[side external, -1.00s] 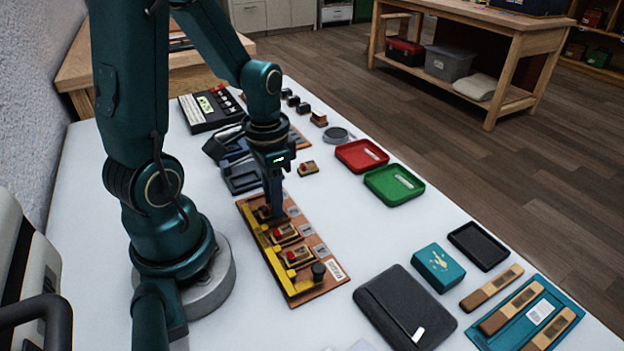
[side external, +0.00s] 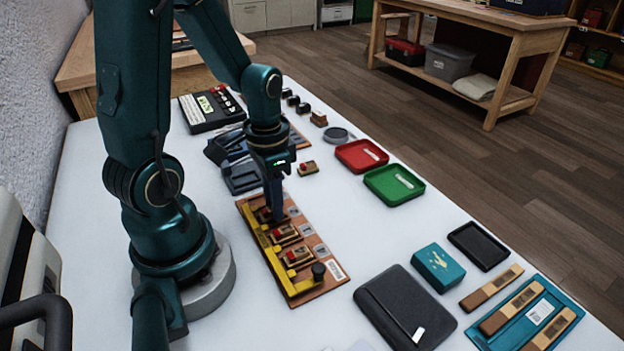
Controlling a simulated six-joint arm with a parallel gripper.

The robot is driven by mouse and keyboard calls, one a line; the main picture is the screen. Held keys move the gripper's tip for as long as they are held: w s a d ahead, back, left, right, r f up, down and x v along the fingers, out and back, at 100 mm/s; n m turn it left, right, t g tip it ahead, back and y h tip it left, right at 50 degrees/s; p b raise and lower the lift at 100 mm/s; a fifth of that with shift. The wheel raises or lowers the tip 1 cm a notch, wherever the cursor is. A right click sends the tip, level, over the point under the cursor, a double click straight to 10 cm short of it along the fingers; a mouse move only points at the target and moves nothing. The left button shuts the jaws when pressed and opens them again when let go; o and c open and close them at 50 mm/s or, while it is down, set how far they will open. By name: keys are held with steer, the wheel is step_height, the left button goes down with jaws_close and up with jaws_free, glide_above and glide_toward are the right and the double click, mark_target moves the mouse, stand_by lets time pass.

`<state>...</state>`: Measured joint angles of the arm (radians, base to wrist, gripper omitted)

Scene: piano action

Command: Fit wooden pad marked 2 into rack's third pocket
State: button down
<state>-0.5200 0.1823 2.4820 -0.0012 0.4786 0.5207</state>
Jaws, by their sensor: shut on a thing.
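The rack (side external: 330,285) is a long orange-brown board with a yellow rail along its left side and a black knob at its near end. Two wooden pads with red tops, a middle one (side external: 283,232) and a nearer one (side external: 297,255), sit in its pockets. My gripper (side external: 275,214) points down at the rack's far end, shut on a wooden pad (side external: 264,215) low at a pocket there. The fingers partly hide this pad, and I cannot tell whether it is fully seated. Another red-topped pad (side external: 308,168) lies on the table beyond the rack. The pad numbers are too small to read.
A red tray (side external: 361,156) and a green tray (side external: 394,185) lie right of the rack. A dark grey case (side external: 405,308), a teal box (side external: 438,267) and a black tray (side external: 478,246) are nearer. A black device (side external: 211,108) stands at the back. White table is clear between rack and trays.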

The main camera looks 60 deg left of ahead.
stand_by(0.4)
steer(key=c, duration=0.6)
jaws_free()
steer(key=shift+r, duration=3.45)
steer(key=shift+d, duration=0.1)
steer(key=shift+s+d+r+t, duration=0.2)
steer(key=shift+d+r+t, duration=0.85)
steer(key=shift+d, duration=0.45)
steer(key=shift+s+d+r+t, duration=0.25)
steer(key=shift+d+r+t, duration=0.55)
steer(key=shift+d+r, duration=0.6)
steer(key=shift+s+d+r+t, duration=0.2)
steer(key=shift+d+r+t, duration=0.8)
steer(key=shift+d, duration=0.6)
